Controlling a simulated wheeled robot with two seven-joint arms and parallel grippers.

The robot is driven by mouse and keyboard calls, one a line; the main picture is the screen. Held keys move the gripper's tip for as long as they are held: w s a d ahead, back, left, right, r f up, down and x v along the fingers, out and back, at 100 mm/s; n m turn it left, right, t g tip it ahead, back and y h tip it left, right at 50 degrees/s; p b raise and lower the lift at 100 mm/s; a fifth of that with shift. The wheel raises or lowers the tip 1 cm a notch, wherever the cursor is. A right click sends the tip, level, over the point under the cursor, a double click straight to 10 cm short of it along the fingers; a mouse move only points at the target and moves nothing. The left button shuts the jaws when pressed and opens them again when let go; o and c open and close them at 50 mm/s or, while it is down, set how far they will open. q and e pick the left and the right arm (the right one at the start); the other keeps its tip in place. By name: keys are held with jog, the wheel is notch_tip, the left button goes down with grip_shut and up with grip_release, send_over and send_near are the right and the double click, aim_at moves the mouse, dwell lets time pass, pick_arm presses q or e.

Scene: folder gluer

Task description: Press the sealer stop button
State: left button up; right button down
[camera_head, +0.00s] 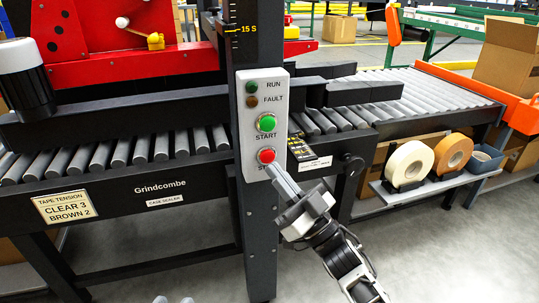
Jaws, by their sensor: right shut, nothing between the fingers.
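The white control panel (264,125) is on the dark upright post of the case sealer. The red stop button (266,155) is at the panel's bottom, above a partly covered STOP label. The green start button (267,123) is above it. My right gripper (271,170) is shut and empty, its fingertips pointing up-left at the lower edge of the red button. The tips overlap the label in the picture; whether they touch the button cannot be told. Small grey tips at the bottom edge look like my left gripper (173,300), mostly out of frame.
The RUN lamp (251,87) and FAULT lamp (252,101) are above the buttons. Roller conveyors (140,148) run on both sides of the post (261,220). A shelf with tape rolls (408,164) is at the right. Grey floor is open in front.

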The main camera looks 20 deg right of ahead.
jog(key=shift+s+d+p, duration=0.1)
jog(key=shift+s+p, duration=1)
jog(key=shift+s, duration=1.5)
jog(key=shift+r, duration=0.1)
